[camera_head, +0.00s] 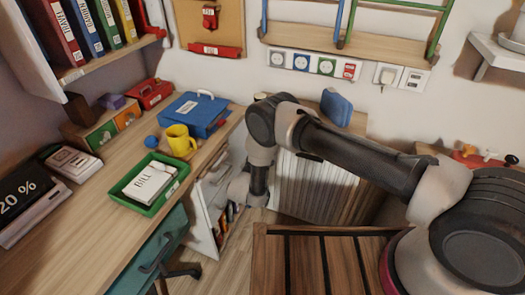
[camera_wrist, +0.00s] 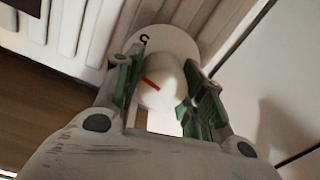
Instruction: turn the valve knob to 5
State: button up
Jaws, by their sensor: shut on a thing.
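The white rounded valve knob (camera_wrist: 158,88) has a red mark on it, slanting in the picture. Behind it is a white dial (camera_wrist: 178,42) with a small dark digit near its upper left edge. I cannot read the digit surely, and the other numbers are hidden or out of view. My gripper (camera_wrist: 163,76) is shut on the knob, one green-padded finger on each side. In the head view, my gripper is low at the left side of the white ribbed radiator (camera_head: 315,187); the knob is hidden there.
A white cabinet (camera_head: 203,208) with books stands close left of my gripper. The wooden desk (camera_head: 85,225) holds a green tray (camera_head: 143,207), a yellow mug (camera_head: 180,141) and a blue case (camera_head: 196,112). A slatted wooden surface (camera_head: 315,265) lies in front of the radiator.

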jog(key=shift+s+f+m, duration=0.1)
jog(key=shift+f+m, duration=0.05)
jog(key=shift+m, duration=0.65)
jog(key=o, duration=1)
notch_tip(320, 180, up, 10)
jog(key=shift+r, duration=0.1)
